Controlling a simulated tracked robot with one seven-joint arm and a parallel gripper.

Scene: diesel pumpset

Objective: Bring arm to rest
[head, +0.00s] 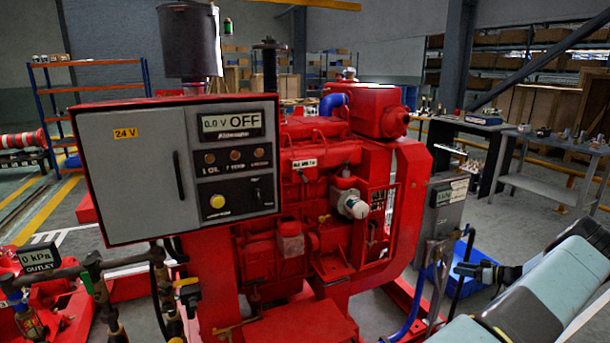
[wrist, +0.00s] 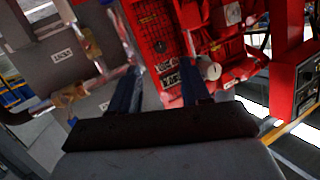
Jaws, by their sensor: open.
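My arm (head: 545,300) reaches in from the lower right of the head view, beside the red engine (head: 330,190). In the wrist view my gripper (wrist: 156,82) has its two dark blue fingers apart, with nothing seen held between them. Beyond the fingers is the red engine side (wrist: 172,40), with a white round cap (wrist: 211,70) just past the right fingertip. A grey labelled panel (wrist: 62,55) lies beyond the left finger. I cannot tell how far the fingertips are from these surfaces.
A grey control panel (head: 140,155) reading OFF stands front left. A grey battery charger box (head: 442,215) stands right of the engine, near a blue tray (head: 455,270). Pipework with an outlet gauge (head: 40,258) is at lower left. Workbenches (head: 550,145) stand behind right.

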